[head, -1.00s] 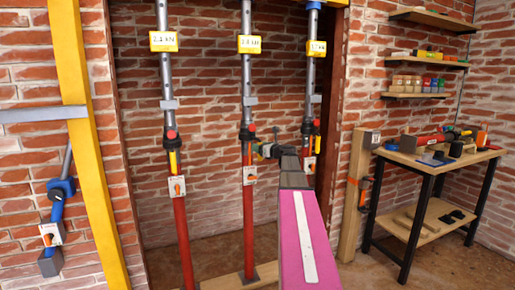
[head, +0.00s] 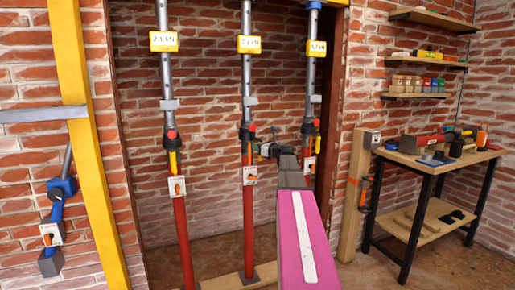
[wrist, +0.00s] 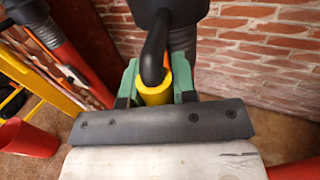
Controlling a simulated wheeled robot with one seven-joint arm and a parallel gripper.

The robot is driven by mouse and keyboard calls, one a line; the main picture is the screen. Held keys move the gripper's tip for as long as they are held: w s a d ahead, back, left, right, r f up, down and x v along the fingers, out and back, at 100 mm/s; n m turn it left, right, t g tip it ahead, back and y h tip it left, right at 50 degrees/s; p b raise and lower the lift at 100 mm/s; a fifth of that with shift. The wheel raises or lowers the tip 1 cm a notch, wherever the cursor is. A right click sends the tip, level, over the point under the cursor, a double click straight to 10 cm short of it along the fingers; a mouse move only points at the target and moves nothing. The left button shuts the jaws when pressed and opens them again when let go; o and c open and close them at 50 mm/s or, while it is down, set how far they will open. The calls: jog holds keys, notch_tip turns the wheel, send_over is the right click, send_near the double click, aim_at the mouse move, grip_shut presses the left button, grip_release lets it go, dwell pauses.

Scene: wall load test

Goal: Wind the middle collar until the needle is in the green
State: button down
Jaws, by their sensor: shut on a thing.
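My gripper (head: 266,150) is just right of the collar. In the wrist view my gripper (wrist: 157,88) has green fingers shut on a yellow handle (wrist: 155,94) on a bent black bar.
Similar props stand left (head: 180,230) and right (head: 309,125), the right one close behind my arm. A workbench (head: 435,160) with tools stands at the right. A yellow post (head: 88,150) and a blue clamp-like tool (head: 57,210) are at the left.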

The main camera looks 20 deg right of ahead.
jog(key=c, duration=0.9)
grip_release()
jog(key=shift+d, duration=0.1)
jog(key=v, duration=1)
jog(key=shift+s, duration=0.35)
jog(key=shift+f, duration=0.1)
